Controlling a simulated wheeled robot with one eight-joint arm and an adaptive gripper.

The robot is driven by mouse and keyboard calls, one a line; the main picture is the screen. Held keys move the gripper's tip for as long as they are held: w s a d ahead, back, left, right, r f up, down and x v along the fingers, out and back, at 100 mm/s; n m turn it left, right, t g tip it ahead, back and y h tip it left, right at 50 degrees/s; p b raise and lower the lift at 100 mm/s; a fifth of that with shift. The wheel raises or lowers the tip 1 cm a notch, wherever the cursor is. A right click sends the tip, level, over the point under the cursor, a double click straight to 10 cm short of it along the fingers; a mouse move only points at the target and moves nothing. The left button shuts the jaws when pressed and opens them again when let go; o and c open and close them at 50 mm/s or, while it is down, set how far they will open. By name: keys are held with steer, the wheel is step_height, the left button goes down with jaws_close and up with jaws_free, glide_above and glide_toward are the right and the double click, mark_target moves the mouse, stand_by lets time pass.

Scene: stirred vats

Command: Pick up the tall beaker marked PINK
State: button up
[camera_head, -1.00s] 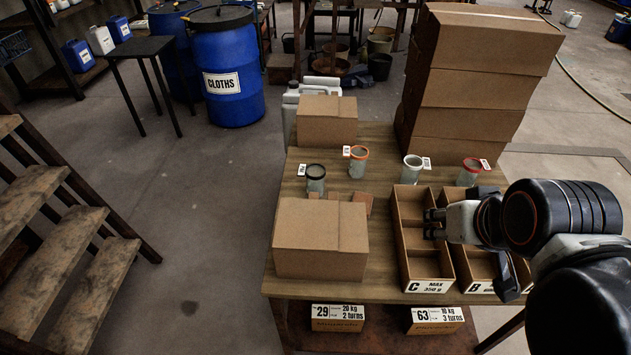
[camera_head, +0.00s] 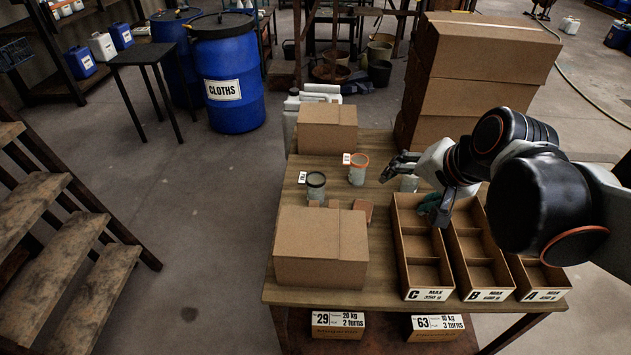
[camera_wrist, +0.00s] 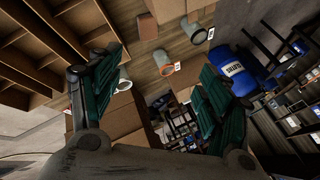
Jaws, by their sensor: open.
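Several small-tagged beakers stand on the wooden table; the tag words are too small to read, so I cannot tell which is marked PINK. One has a black rim (camera_head: 315,187), one an orange rim (camera_head: 358,169), and a pale one (camera_head: 409,183) is partly hidden by my gripper. My gripper (camera_head: 405,189) is open and empty, its green-padded fingers spread above the table near the pale beaker. In the wrist view the orange-rimmed beaker (camera_wrist: 164,68) shows between the open fingers (camera_wrist: 160,62), and a grey-rimmed beaker (camera_wrist: 202,17) stands above it in the picture.
Open divided boxes, C (camera_head: 411,270), B (camera_head: 473,270) and A (camera_head: 540,280), stand at the table's right front. A closed carton (camera_head: 320,247) sits front left, a smaller carton (camera_head: 327,130) behind. A tall carton stack (camera_head: 470,85) rises at the back right.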

mark_target(324, 185)
steer(key=w+a+f+m+y+p, duration=0.1)
steer(key=w+a+f+m+y, duration=0.2)
steer(key=w, duration=0.5)
steer(key=w+a+f+m+y, duration=0.2)
steer(key=w+f+m, duration=0.2)
steer(key=w+m, duration=0.3)
steer(key=w+a+f+m+y+p, duration=0.1)
steer(key=w+a+f+m+y, duration=0.2)
steer(key=f, duration=0.4)
steer(key=w+a+f+m+y+p, duration=0.1)
steer(key=w+f+m, duration=0.3)
steer(key=f, duration=0.4)
steer(key=shift+g+y, duration=0.3)
steer(key=b+x, duration=0.3)
steer(key=x, duration=0.5)
steer(key=shift+w, duration=0.1)
steer(key=b+x, duration=0.2)
steer(key=x, duration=0.2)
steer(key=shift+w+a+f, duration=0.1)
steer(key=shift+a+f, duration=0.05)
steer(key=shift+f, duration=0.15)
steer(key=shift+w+a+b, duration=0.2)
steer(key=shift+a+b, duration=0.1)
steer(key=shift+a, duration=0.05)
steer(key=c, duration=1.2)
